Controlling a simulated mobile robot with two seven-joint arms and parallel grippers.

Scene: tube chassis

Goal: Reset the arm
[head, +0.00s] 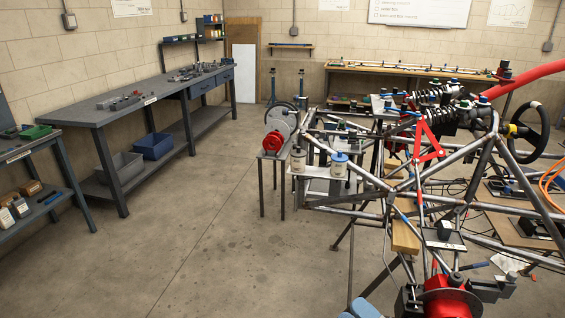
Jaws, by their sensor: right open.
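The tube chassis (372,177), a frame of bare grey metal tubes, fills the right half of the head view. A red triangular bracket (426,143) sits among its tubes. A black steering wheel (528,131) is at its far right. A red part with a grey disc (447,301) sits low at the front. My right gripper is low in the picture and open; its outline is hard to separate from the dark parts around the chassis. I cannot make out anything held in it. My left gripper is not in view.
A long grey workbench (120,111) with bins below runs along the left wall. Another bench (30,146) stands at the left edge. A red machine (273,142) on a stand is left of the chassis. The concrete floor (200,230) between benches and chassis is clear.

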